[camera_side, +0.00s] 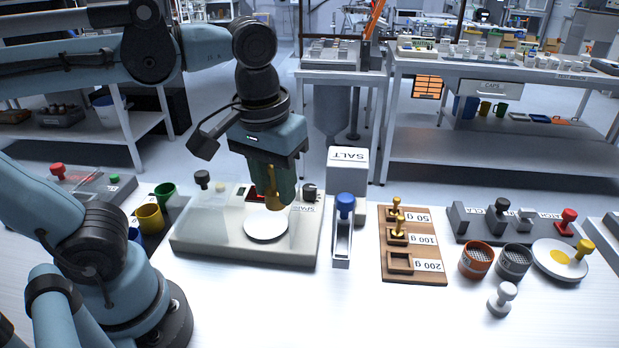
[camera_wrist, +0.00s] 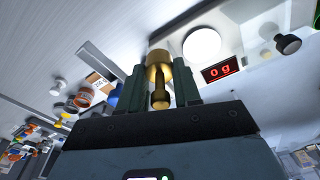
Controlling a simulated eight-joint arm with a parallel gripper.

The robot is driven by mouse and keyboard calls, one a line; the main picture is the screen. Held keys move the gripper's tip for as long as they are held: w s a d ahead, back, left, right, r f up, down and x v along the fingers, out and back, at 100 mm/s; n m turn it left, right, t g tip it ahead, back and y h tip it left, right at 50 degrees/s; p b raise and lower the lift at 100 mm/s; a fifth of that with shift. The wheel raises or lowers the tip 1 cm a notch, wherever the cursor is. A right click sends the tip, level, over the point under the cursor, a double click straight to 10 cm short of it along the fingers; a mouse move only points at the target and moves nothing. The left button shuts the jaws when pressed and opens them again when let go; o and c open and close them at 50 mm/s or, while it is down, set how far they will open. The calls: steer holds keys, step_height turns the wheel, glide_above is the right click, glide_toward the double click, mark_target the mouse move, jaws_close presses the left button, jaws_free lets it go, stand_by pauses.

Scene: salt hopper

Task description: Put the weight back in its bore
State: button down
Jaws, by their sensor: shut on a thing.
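My gripper (camera_side: 272,186) is shut on a brass weight (camera_side: 271,196) and holds it above the white pan (camera_side: 264,229) of the scale. The weight also shows in the wrist view (camera_wrist: 159,72), between the two green fingers, with its knob towards the palm. It looks clear of the pan, and the scale display (camera_wrist: 220,71) reads 0 g. The wooden weight block (camera_side: 386,258) stands to the right, labelled 50, 100 and 200 g. Smaller brass weights stand at its 50 g (camera_side: 397,207) and 100 g (camera_side: 397,232) places. The 200 g bore (camera_side: 400,263) is empty.
A blue-knobbed stand (camera_side: 343,232) and the white salt hopper (camera_side: 347,170) stand between the scale and the block. Right of the block are a red cup (camera_side: 476,262), a grey cup (camera_side: 513,262) and a white-knobbed piece (camera_side: 502,299). The front table is clear.

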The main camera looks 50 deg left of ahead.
step_height(320, 180, up, 2)
steer(key=w+d+n, duration=0.2)
steer(key=w+d, duration=0.4)
steer(key=d, duration=0.3)
steer(key=w+d+n, duration=0.3)
steer(key=w+d, duration=0.2)
steer(key=d, duration=0.4)
glide_above(399, 261)
steer(key=f, duration=1.5)
steer(key=shift+s+d+f, duration=0.2)
steer(key=shift+d+f, duration=0.05)
steer(key=shift+f, duration=2)
steer(key=shift+f, duration=0.25)
